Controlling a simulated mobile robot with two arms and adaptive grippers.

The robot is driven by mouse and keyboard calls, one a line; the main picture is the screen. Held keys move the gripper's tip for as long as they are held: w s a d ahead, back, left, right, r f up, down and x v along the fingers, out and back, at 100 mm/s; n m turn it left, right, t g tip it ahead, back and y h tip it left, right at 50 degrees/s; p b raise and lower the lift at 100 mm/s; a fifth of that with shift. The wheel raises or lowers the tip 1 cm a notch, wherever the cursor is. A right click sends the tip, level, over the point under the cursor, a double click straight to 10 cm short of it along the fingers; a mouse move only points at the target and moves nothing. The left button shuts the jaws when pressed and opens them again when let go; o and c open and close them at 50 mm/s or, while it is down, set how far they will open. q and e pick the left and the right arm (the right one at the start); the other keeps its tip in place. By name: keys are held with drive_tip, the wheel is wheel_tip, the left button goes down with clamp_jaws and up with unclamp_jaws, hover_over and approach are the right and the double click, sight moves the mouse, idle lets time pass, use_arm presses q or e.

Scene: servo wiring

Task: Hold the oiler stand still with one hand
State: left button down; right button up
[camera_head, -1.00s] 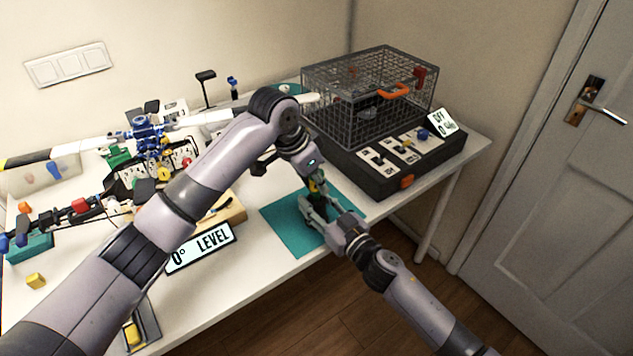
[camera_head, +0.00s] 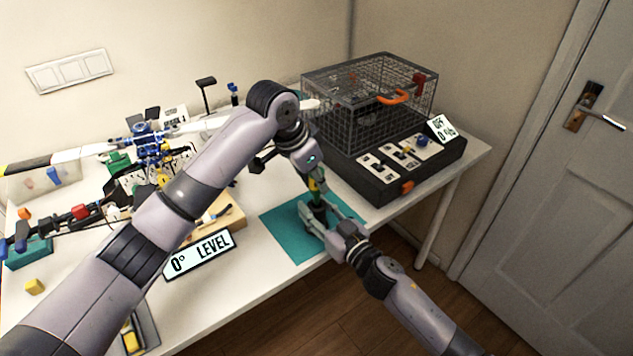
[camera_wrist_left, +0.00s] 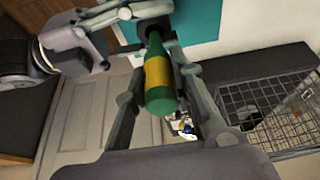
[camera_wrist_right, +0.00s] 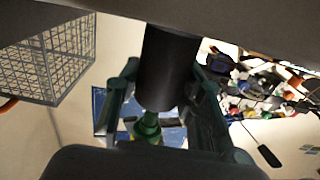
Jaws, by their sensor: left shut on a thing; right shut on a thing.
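The oiler (camera_head: 318,186) is a green bottle with a yellow band. My left gripper (camera_head: 314,178) is shut on it from above; the bottle also shows between the fingers in the left wrist view (camera_wrist_left: 160,80). The oiler stand (camera_wrist_right: 168,70) is a black cylinder between the fingers of my right gripper (camera_head: 317,212), which is shut on it low over the teal mat. In the right wrist view a green end of the oiler (camera_wrist_right: 148,128) shows at the stand's end. How deep the bottle sits in the stand is hidden.
The teal mat (camera_head: 280,232) lies at the table's front edge. A wire cage (camera_head: 365,100) on a black switch box (camera_head: 385,190) stands behind to the right. A "0° LEVEL" sign (camera_head: 200,254) stands left of the mat. A helicopter model (camera_head: 150,145) and small parts fill the left.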

use_arm(q)
drive_tip(key=shift+r, duration=1.5)
use_arm(e)
drive_tip(key=o, duration=1.3)
drive_tip(key=shift+c, duration=0.2)
